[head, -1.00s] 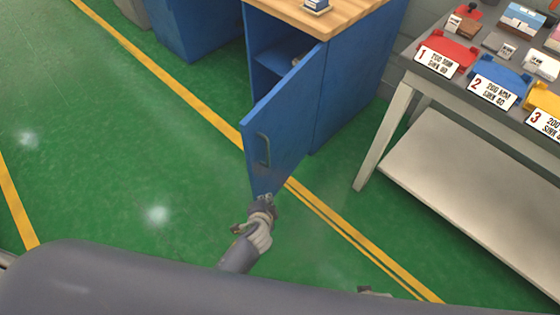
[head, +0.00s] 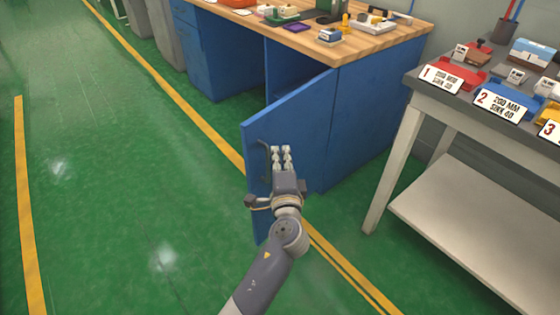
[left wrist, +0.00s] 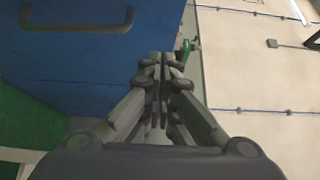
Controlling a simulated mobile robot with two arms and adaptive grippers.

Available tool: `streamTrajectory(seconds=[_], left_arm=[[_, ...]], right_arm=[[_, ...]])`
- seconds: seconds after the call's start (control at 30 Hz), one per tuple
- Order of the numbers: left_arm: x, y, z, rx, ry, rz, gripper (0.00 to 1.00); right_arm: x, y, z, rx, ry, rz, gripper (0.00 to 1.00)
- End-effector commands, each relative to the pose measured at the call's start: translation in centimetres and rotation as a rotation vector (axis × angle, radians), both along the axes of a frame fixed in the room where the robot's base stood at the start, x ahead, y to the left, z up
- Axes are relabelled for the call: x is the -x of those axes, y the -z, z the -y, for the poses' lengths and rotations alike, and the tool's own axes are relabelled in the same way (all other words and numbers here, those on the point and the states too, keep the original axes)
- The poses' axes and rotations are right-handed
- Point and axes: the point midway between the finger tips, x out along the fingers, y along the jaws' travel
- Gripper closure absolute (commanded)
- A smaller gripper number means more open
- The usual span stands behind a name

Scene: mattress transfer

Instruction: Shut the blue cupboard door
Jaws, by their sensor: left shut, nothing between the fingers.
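The blue cupboard door (head: 300,118) stands ajar, swung out from the blue cupboard (head: 375,115) under the wooden worktop. A dark opening shows behind its top edge. Its dark handle (head: 262,158) is near the free edge, and it also shows at the upper left of the left wrist view (left wrist: 78,26). My left gripper (head: 281,152) is shut and empty, in front of the door's outer face just right of the handle. In the left wrist view its closed fingers (left wrist: 160,62) overlap the door's edge; I cannot tell whether they touch it. My right gripper is out of view.
A grey table (head: 440,98) with red, blue and yellow numbered trays stands at the right, with a low shelf (head: 470,205). Small items lie on the wooden worktop (head: 375,42). Green floor (head: 110,130) with yellow lines is clear at the left.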

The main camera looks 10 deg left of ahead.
Motion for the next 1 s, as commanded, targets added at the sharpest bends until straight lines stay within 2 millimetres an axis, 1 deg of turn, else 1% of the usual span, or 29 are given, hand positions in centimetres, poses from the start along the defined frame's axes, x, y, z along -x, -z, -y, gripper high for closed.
streamTrajectory(seconds=[0.03,0.1,0.3,0.33,0.4,0.5,0.6,1.0], left_arm=[[-1.1,-0.1,-0.3,-0.001,0.0,0.003,1.0],[-2.4,-0.1,-0.7,-0.001,0.0,0.002,1.0],[-6.0,0.0,-1.8,0.001,0.001,0.0,1.0],[-6.3,0.0,-2.2,0.0,-0.001,0.0,1.0],[-6.7,0.0,-3.4,0.0,-0.001,-0.001,1.0],[-7.2,0.1,-4.4,-0.001,0.0,-0.001,1.0],[-7.6,0.0,-5.1,0.001,0.0,-0.001,1.0],[-7.7,0.1,-5.4,0.003,0.001,-0.001,1.0]], right_arm=[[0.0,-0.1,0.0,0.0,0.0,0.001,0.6],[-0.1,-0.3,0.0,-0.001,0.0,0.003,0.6],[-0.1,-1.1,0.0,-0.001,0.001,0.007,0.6],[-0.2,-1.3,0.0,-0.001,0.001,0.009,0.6],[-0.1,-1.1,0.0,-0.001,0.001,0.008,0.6],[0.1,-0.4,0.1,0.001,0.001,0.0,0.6],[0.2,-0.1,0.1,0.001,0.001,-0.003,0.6],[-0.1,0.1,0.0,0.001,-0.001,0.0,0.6]])
